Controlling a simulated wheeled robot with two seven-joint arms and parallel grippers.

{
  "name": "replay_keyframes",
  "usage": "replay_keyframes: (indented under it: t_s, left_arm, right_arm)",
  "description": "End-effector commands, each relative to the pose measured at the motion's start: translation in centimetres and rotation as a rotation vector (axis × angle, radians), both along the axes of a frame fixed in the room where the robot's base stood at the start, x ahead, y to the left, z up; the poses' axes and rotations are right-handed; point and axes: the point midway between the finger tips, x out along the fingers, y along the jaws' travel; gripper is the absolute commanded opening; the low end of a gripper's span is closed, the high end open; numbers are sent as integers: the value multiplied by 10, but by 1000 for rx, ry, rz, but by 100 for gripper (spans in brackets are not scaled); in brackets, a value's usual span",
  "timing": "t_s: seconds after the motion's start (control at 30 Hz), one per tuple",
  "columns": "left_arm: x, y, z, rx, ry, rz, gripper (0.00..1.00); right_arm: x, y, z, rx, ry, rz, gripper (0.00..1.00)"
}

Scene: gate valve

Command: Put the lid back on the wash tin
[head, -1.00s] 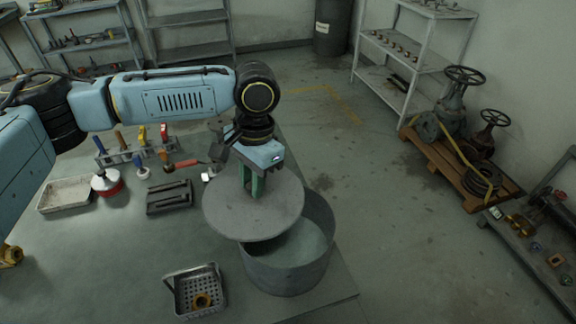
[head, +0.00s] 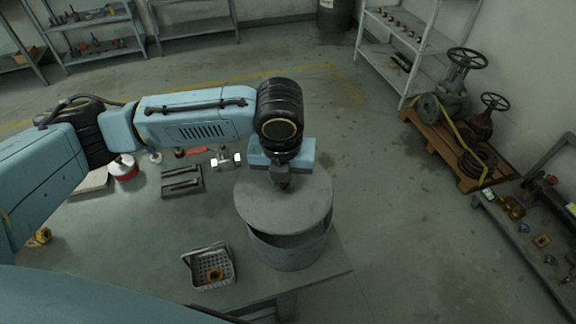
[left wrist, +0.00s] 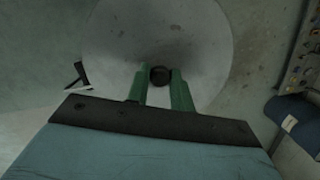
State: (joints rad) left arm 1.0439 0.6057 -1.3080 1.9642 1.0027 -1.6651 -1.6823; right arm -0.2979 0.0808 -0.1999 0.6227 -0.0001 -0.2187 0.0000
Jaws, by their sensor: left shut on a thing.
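The wash tin (head: 290,257) is a grey round tub near the table's right edge in the head view. The flat grey round lid (head: 300,213) is over it and covers most of its mouth. A dark gap shows between the lid's front edge and the tin's near rim, so the lid is not flush there. My left gripper (head: 281,183) is above the lid. In the left wrist view its green fingers (left wrist: 160,88) are shut on the lid's dark knob (left wrist: 160,76), with the lid (left wrist: 115,40) beyond. The tin's far rim is hidden. My right gripper is out of view.
A perforated basket (head: 209,266) with a brass ring stands left of the tin. A dark slotted block (head: 182,181), a red-and-white container (head: 123,168) and a metal fitting (head: 226,159) lie further back. Floor is open right of the table.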

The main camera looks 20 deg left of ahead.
Motion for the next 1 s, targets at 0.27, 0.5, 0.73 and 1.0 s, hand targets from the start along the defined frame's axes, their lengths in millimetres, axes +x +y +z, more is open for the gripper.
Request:
replay_keyframes:
  t_s: [0.27,0.5,0.73,1.0]
  left_arm:
    - [-2,-10,9,-1,-1,-341,0]
    - [-3,-11,5,0,0,-393,0]
    - [-3,-11,-8,0,0,-391,0]
    - [-3,-10,-29,0,0,-390,0]
  right_arm:
    - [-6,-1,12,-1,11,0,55]
    - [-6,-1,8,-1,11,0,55]
    - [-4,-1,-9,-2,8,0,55]
    - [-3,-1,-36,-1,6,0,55]
